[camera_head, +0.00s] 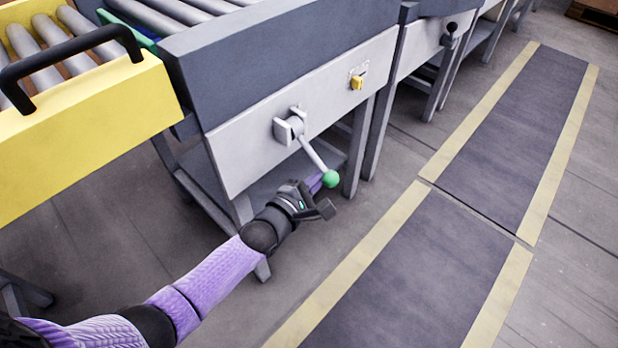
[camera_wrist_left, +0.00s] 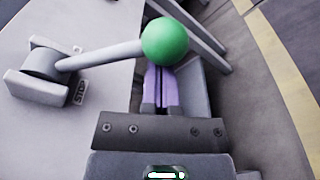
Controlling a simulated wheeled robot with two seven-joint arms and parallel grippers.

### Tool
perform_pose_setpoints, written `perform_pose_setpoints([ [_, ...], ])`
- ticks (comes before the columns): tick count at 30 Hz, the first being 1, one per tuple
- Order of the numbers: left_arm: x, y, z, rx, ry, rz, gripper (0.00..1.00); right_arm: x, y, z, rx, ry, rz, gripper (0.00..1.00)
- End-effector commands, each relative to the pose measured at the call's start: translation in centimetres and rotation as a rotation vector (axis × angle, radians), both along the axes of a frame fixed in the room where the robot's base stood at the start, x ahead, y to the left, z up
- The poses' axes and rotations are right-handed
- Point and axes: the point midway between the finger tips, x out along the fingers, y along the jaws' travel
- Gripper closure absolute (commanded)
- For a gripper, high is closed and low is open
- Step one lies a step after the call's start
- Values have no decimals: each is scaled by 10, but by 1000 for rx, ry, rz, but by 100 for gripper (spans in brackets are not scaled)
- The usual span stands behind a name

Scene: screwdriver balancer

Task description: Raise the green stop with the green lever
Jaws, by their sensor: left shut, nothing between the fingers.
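The green lever has a grey arm (camera_head: 313,155) on a grey pivot housing on the conveyor's side panel, slanting down to a green ball knob (camera_head: 331,178). In the left wrist view the knob (camera_wrist_left: 165,42) covers the ends of the purple fingers. My left gripper (camera_head: 317,183) is shut and empty, with its fingertips right at the knob; I cannot tell if they touch it. A green bar (camera_head: 128,29), perhaps the green stop, shows partly between the yellow section and the grey conveyor. My right gripper is not in view.
A yellow roller section (camera_head: 90,135) with a black handle (camera_head: 68,50) stands at the left. A yellow switch (camera_head: 357,82) sits on the panel (camera_head: 240,150), and a black-knobbed lever (camera_head: 450,29) is farther along. Conveyor legs stand close behind the knob. The floor at right is clear.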

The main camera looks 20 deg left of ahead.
Motion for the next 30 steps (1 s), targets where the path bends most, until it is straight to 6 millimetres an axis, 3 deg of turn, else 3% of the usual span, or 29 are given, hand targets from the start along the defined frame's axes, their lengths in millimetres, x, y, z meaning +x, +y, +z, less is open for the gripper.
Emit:
perform_pose_setpoints([
  [30,-5,-12,16,-148,51,-2,100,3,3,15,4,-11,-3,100],
])
